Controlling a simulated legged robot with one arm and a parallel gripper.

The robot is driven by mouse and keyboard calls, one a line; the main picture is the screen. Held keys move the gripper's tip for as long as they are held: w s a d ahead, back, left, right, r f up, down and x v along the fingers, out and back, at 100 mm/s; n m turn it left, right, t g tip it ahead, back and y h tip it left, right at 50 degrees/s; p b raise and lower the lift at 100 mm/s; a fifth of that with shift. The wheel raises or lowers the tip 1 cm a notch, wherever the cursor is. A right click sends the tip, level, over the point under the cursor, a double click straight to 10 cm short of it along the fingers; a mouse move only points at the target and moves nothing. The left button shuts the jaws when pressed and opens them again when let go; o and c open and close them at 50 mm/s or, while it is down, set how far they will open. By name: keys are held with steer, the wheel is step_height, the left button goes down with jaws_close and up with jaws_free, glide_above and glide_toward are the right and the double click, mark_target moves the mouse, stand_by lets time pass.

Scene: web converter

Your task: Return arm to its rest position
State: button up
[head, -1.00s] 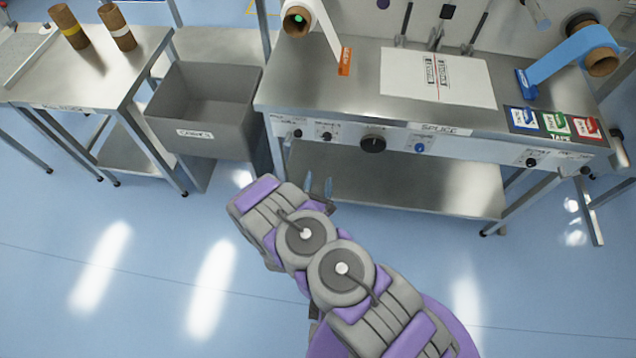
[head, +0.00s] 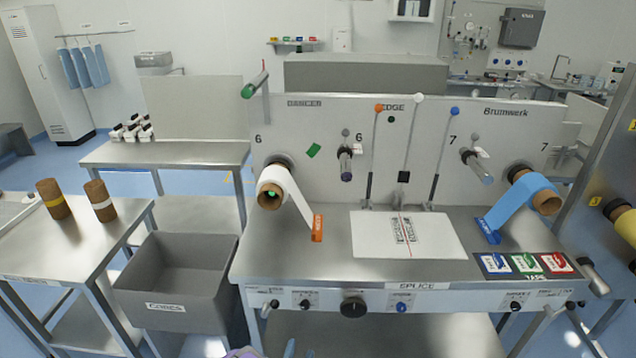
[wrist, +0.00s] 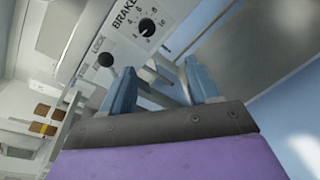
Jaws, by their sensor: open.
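My gripper (wrist: 160,88) shows in the wrist view with its two blue fingers apart and nothing between them. Its fingertips point toward the front panel of the splice table (wrist: 140,30), where a dial marked BRAKE (wrist: 147,27) and a dark knob (wrist: 105,59) show. The rest of my arm is almost wholly out of that view.
A grey bin (head: 180,285) stands left of the splice table. A side table (head: 30,250) with two brown cores (head: 53,198) is at the far left. A white roll (head: 275,188) and a blue roll (head: 540,195) hang on the splice table's back panel. A machine (head: 615,215) stands at right.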

steer(key=w+a+r+m+g+y, duration=0.1)
steer(key=w+r+m+g, duration=0.3)
steer(key=r+m+g, duration=0.5)
steer(key=s+d+r+m+g+y, duration=0.25)
steer(key=s+r+m, duration=0.4)
steer(key=r, duration=0.35)
steer(key=s+d+r+m+g, duration=0.2)
steer(key=s+d+r+m, duration=0.2)
steer(key=s, duration=0.7)
steer(key=s+d+r+m+g+h, duration=0.1)
steer(key=s+d+r+m+g, duration=0.1)
steer(key=s+d+r+m, duration=0.2)
steer(key=s+d+r+m+g+h, duration=0.1)
steer(key=s+d+r+m, duration=0.3)
steer(key=s+d+r, duration=0.5)
steer(key=s+d+g, duration=0.1)
steer(key=s, duration=0.7)
steer(key=shift+s+d+r, duration=0.2)
steer(key=shift+s+r, duration=0.1)
steer(key=shift+s, duration=0.1)
